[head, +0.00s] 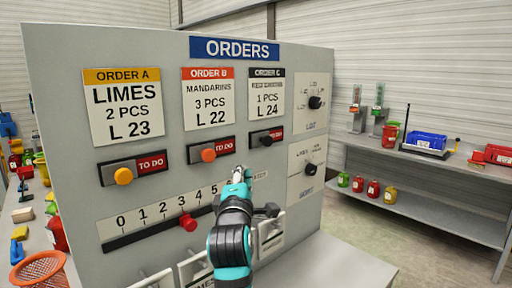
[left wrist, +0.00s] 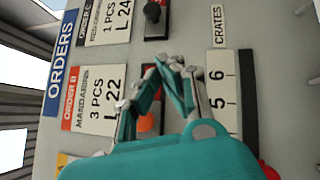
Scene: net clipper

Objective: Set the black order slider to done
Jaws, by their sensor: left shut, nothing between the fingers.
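The black order slider is the black knob (head: 266,141) on a small dark plate under the ORDER C card (head: 267,93). It sits toward the left of its plate, with a red label to its right whose text is too small to read surely. The knob also shows at the top of the left wrist view (left wrist: 152,12). My left gripper (head: 241,176) is shut and empty, in front of the panel, below and left of the black knob and apart from it. My right gripper is not in view.
The orange knob (head: 208,155) and yellow knob (head: 123,176) sit on similar plates showing TO DO. A red knob (head: 188,222) sits on the numbered slot below. Dials (head: 315,102) are on the panel's right. A shelf (head: 420,160) with jars stands farther right.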

